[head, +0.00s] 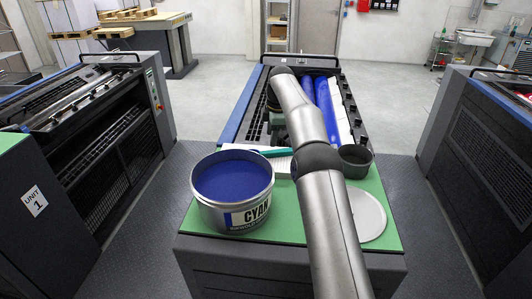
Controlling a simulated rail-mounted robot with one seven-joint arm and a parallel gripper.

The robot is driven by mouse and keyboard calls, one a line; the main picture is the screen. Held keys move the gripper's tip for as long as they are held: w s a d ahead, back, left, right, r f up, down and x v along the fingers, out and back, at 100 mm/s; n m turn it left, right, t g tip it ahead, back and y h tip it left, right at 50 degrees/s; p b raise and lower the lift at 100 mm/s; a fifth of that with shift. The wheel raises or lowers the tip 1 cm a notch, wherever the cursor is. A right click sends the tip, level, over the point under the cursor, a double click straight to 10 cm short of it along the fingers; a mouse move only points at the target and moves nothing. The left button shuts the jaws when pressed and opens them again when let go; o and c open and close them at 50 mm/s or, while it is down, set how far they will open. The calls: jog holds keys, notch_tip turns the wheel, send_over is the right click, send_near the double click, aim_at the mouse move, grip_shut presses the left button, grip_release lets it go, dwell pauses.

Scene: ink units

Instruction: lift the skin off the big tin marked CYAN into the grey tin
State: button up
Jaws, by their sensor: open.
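The big tin marked CYAN (211,211) stands on the left of the green-topped surface, its label facing me. A smooth dark blue surface (232,181) fills it to a little below the rim; I cannot tell skin from ink. The small dark grey tin (358,173) stands upright at the right, just beyond my arm, and its inside looks dark. My arm reaches across the middle. My gripper (276,138) points down beyond the big tin, near the white paper, apart from both tins. It is open; its fingertips are small and partly hidden by my arm.
A teal-handled tool (274,153) lies by the white paper (282,166). A pale round lid (370,214) lies right of my arm on the green top (283,229). Behind is an ink unit with blue rollers (327,107). Dark units flank both sides.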

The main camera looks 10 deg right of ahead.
aim_at(268, 152)
jog(key=shift+w+f, duration=0.35)
jog(key=shift+f, duration=0.4)
jog(key=shift+w+a+f+p, duration=0.15)
jog(key=shift+f, duration=0.9)
jog(key=shift+w+a+f+p, duration=0.1)
jog(key=shift+f, duration=0.9)
jog(key=shift+w+a+f+p, duration=0.15)
jog(key=shift+f, duration=0.9)
grip_shut()
